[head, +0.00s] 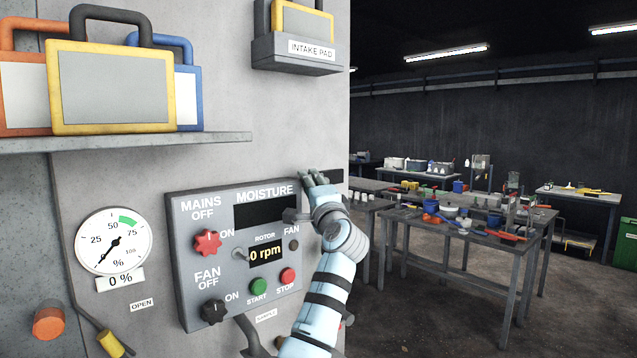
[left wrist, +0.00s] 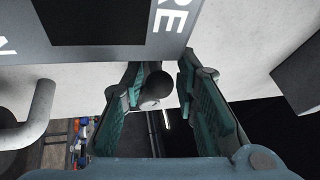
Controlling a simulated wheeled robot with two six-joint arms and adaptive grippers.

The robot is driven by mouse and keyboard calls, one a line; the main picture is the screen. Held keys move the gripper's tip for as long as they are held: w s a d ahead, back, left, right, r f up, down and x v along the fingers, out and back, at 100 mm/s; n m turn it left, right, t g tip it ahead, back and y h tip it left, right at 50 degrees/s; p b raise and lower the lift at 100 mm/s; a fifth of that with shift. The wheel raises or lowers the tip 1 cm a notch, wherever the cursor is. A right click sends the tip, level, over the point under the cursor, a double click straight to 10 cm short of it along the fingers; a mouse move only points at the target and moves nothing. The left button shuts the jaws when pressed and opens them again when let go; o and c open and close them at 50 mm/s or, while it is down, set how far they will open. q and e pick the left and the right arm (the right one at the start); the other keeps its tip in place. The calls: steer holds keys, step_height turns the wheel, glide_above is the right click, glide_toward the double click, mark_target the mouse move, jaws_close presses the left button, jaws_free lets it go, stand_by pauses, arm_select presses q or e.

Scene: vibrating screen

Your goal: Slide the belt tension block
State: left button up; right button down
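My left gripper (head: 316,178) is at the right edge of the grey control panel, its fingers pointing up and its arm coming from below. In the left wrist view its two teal-padded fingers (left wrist: 160,70) are apart. A dark round-ended knob (left wrist: 157,85) shows between them; I cannot tell whether either finger touches it. No part labelled as the belt tension block can be made out. The dark knob may belong to it, but I cannot tell. My right gripper is not in view.
The control panel (head: 181,228) carries a red knob (head: 207,242), a black knob (head: 213,312), and green and red buttons. A gauge (head: 113,241) and a shelf (head: 130,143) with framed pads are left. An intake pad holder (head: 297,54) is above. Cluttered tables stand right.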

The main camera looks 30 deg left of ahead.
arm_select(q)
steer(key=c, duration=0.3)
steer(key=o, duration=0.8)
steer(key=shift+o, duration=0.2)
steer(key=shift+f, duration=0.1)
steer(key=shift+s+d+f+b, duration=0.2)
steer(key=shift+s+d+b, duration=0.05)
steer(key=shift+b, duration=0.05)
steer(key=b+v, duration=0.2)
steer(key=v, duration=0.3)
steer(key=shift+d+r, duration=0.1)
steer(key=shift+d, duration=0.05)
